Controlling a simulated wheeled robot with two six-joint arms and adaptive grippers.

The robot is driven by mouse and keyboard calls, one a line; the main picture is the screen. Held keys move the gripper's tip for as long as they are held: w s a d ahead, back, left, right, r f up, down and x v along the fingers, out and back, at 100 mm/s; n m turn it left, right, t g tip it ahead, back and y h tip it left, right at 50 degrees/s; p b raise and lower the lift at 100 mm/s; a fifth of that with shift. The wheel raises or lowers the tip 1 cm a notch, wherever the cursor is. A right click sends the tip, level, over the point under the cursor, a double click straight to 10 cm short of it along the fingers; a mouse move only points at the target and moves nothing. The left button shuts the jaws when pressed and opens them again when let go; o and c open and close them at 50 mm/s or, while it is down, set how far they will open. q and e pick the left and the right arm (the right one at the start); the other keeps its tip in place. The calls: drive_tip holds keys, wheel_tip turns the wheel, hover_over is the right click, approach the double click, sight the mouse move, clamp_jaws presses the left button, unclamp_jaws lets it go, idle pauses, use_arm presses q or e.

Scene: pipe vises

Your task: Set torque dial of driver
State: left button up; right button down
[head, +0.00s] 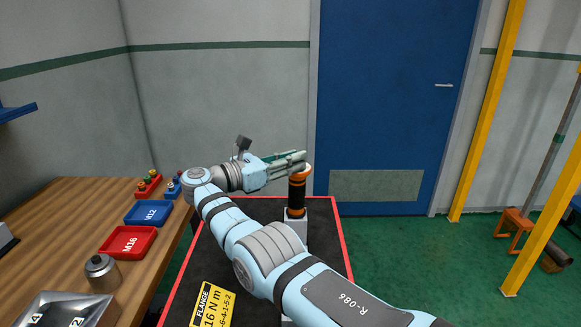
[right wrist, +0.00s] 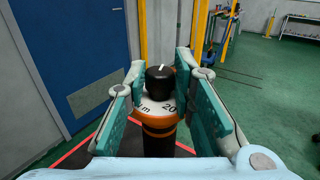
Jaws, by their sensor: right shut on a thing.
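The driver (head: 297,196) stands upright on a light grey block, with a black and orange body. Its top carries a white scale plate (right wrist: 160,106) with "20" and part of "N m" showing. The torque dial (right wrist: 160,82) is a black knob with a white pointer mark, directed up and slightly right in the right wrist view. My right gripper (head: 301,163) reaches over the driver's top. In the right wrist view its green-padded fingers (right wrist: 161,72) are shut on the dial from both sides. The fingers hide parts of the scale. My left gripper is not in view.
A yellow card (head: 213,306) reading "FLANGE 16 N m" lies on the dark, red-edged top (head: 322,228). On the wooden bench (head: 60,215) are a red M16 tray (head: 128,242), a blue M12 tray (head: 148,213), a metal canister (head: 102,273) and a metal bin.

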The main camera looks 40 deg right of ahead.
drive_tip(key=shift+f, duration=0.1)
idle(0.5)
drive_tip(key=c, duration=1.4)
unclamp_jaws()
drive_tip(key=shift+d, duration=0.15)
drive_tip(key=shift+o, duration=0.2)
wheel_tip(320, 180, up, 10)
